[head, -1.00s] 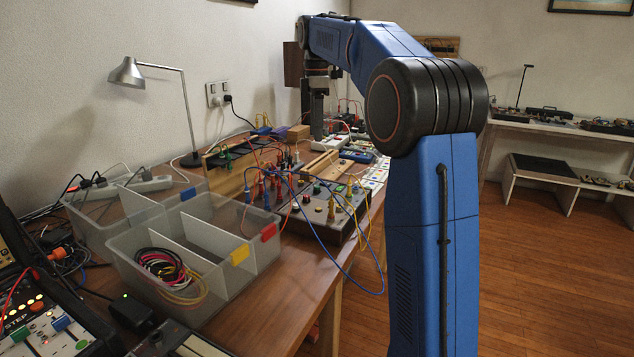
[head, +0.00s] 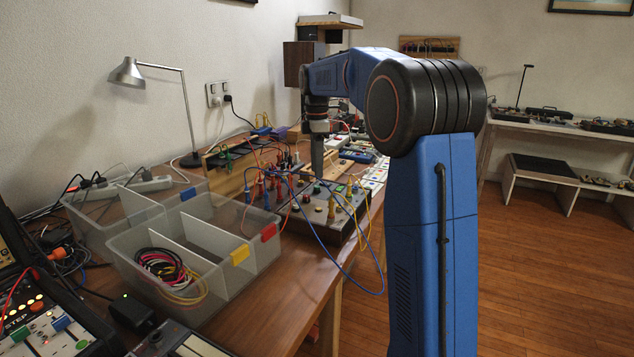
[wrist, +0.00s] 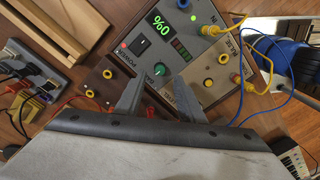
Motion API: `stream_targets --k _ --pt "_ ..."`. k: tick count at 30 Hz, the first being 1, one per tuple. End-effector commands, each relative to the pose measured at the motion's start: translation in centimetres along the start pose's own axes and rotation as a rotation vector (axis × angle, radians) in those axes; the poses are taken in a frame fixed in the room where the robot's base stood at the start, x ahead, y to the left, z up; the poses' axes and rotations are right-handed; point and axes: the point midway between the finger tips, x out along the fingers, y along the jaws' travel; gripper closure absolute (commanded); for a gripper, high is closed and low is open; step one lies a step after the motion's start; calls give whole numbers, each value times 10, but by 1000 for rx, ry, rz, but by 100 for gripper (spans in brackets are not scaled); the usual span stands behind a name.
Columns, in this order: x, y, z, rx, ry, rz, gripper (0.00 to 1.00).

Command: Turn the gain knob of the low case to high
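The low case (head: 345,225) stands on the workbench with yellow plugs and coloured leads in its top. In the wrist view its grey panel (wrist: 207,62) fills the upper middle. I cannot read a label at the knob. My gripper (wrist: 157,82) is open, its two fingers on either side of the line to the knob, with nothing between them. I cannot tell the height left. In the head view my gripper (head: 317,158) points down over the case.
Yellow plugs (wrist: 235,78) and blue and yellow leads rise from the case to the right of the fingers. A brown module (wrist: 100,80) with yellow sockets lies to their left. Clear plastic bins (head: 200,245) stand in front of the case on the bench.

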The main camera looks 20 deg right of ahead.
Motion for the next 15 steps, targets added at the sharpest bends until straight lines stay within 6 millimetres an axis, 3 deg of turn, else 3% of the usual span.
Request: stream_targets --k 6,15 --pt "34 0 0 0 0 -2 65" --pt "54 0 0 0 0 0 65"
